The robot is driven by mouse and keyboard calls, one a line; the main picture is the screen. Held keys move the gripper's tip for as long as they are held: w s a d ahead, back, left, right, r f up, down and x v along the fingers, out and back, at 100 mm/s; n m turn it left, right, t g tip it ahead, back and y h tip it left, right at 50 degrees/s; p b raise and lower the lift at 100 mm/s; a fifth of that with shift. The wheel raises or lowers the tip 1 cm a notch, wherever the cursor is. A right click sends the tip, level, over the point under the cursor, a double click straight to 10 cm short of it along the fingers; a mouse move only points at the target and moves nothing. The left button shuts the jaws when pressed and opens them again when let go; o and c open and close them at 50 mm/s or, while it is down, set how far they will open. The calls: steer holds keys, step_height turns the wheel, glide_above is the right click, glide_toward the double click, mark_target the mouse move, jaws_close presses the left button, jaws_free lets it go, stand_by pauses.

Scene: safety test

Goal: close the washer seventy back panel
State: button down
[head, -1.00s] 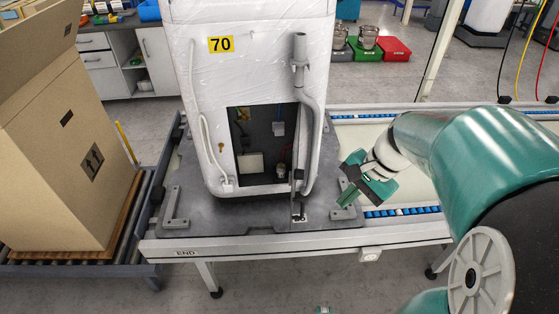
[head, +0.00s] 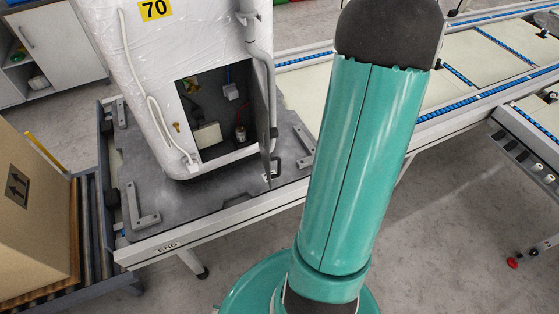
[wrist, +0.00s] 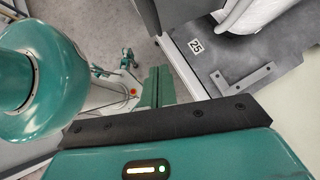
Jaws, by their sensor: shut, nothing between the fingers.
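The washer marked 70 (head: 140,60) stands upright in plastic wrap on a grey plate, in the head view. Its lower back has a dark rectangular opening (head: 212,135) with parts and wires inside. The back panel (head: 263,120) stands open, swung outward at the right side of the opening, seen nearly edge-on, with a small dark handle low on it. In the head view my gripper is not visible; my arm stands to the right of the washer.
The grey plate (head: 190,205) lies on a conveyor with raised brackets; it shows in the wrist view (wrist: 225,70) with a tag 25. A cardboard box (head: 30,220) stands at left. Another conveyor (head: 530,130) is at right. A grey hose (head: 258,50) runs down the washer.

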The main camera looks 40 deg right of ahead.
steer(key=w+a+r+x, duration=0.1)
steer(key=x, duration=1.1)
